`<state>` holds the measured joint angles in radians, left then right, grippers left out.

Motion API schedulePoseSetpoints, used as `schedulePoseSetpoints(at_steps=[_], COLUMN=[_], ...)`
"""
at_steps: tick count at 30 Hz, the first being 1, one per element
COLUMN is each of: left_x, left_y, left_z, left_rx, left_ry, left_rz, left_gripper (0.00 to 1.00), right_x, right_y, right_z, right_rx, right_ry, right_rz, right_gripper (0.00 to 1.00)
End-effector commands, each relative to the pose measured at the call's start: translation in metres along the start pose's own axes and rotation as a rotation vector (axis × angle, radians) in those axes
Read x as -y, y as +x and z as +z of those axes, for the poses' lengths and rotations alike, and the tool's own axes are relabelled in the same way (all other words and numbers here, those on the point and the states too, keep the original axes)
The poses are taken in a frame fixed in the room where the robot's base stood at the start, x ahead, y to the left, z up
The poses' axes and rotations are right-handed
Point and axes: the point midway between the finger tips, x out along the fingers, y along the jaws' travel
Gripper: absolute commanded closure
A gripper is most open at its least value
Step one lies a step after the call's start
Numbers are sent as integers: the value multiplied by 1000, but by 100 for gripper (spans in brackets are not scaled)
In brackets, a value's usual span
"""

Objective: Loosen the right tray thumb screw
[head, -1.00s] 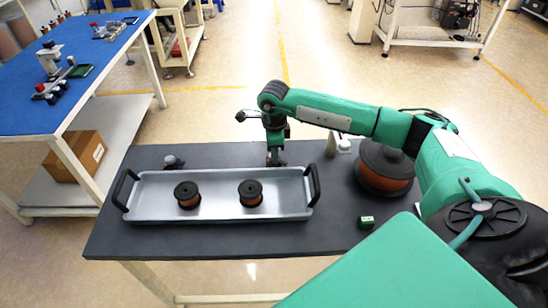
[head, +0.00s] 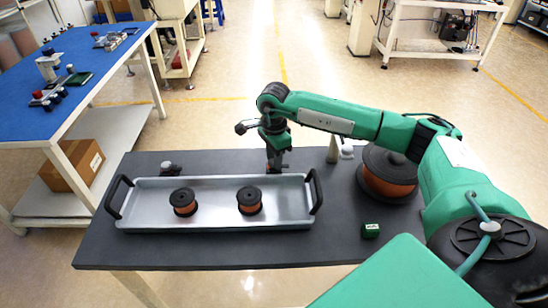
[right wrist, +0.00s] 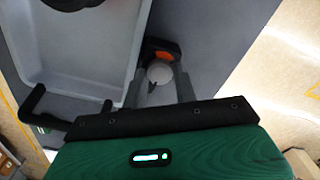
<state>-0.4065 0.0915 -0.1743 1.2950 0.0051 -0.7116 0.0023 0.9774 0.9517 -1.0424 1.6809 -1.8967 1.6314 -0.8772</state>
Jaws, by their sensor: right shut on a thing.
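The silver tray (head: 222,218) with black end handles lies on the dark table, holding two copper-coloured spools (head: 184,202) (head: 249,200). My right gripper (head: 275,168) points down at the tray's back edge, near its right end. In the right wrist view, my right gripper (right wrist: 159,86) has its fingers on both sides of a pale round knob, the right tray thumb screw (right wrist: 159,71), and is shut on it. A black and orange part lies just beyond the knob. In the head view the fingers hide the screw. My left gripper is out of view.
A similar small dark fixture (head: 168,168) stands behind the tray's left end. A large spool (head: 388,178) and a small green block (head: 370,230) are on the table's right side. The front strip of the dark table (head: 200,250) is clear.

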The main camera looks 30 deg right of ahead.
Motion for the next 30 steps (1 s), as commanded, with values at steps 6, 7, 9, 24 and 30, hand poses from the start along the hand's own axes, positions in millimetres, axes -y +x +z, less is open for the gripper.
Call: schedulePoseSetpoints(at_steps=[6, 7, 9, 24, 30], left_x=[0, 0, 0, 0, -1], left_y=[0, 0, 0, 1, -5], left_z=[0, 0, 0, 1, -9], left_rx=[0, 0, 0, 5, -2], left_ry=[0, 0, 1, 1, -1], left_rz=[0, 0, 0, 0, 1], left_gripper=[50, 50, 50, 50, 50], right_x=[1, 1, 1, 1, 2], right_y=[-2, -2, -2, -13, -54], right_z=[0, 0, 0, 0, 0], right_rx=[1, 1, 1, 0, 1], right_ry=[1, 1, 2, 1, 1], right_rz=[-4, -4, -4, -3, -7], right_gripper=[94, 94, 62, 50, 50])
